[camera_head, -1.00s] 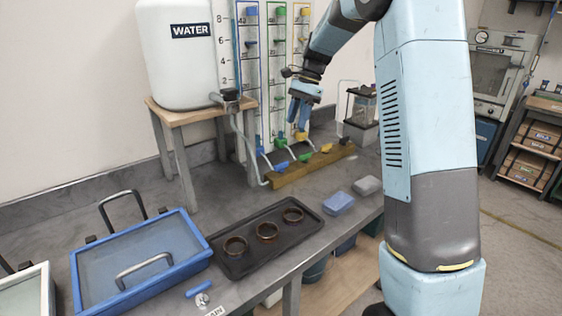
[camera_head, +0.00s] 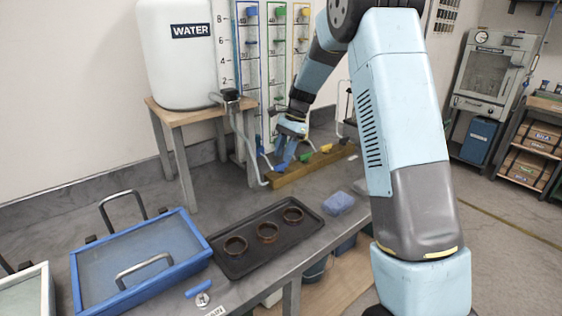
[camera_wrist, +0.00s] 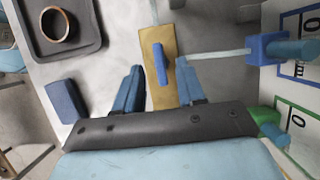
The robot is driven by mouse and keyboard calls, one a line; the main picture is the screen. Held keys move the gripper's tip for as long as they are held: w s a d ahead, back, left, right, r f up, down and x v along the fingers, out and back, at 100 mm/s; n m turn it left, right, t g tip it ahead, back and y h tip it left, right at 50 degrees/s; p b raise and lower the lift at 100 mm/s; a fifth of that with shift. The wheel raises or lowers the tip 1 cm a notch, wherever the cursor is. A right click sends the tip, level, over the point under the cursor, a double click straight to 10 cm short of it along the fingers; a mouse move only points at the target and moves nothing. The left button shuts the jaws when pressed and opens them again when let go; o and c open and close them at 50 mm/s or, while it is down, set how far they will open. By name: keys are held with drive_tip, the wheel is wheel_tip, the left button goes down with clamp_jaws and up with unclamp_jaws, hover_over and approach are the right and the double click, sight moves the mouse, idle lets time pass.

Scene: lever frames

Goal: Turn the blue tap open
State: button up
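The blue tap (camera_wrist: 161,64) sits on the wooden block (camera_wrist: 158,36) in the wrist view. Its handle lies roughly lengthwise along the block, crosswise to the pale pipe (camera_wrist: 222,54). My gripper (camera_wrist: 159,68) is open, with one finger on each side of the handle in that view. I cannot tell whether the fingertips are level with the handle or above it. In the head view my gripper (camera_head: 284,160) is over the near left end of the wooden block (camera_head: 310,169) and mostly hides the blue tap.
Green (camera_head: 306,156) and yellow taps (camera_head: 326,148) stand farther along the block. The water tank (camera_head: 178,50) on its stand is to the left, with the gauge panel (camera_head: 250,72) behind. A dark tray with rings (camera_head: 235,268) and a blue sponge-like block (camera_head: 338,203) lie nearer.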

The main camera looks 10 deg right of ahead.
sight(280, 164)
drive_tip(key=shift+x, duration=1.75)
drive_tip(key=shift+c, duration=0.2)
clamp_jaws()
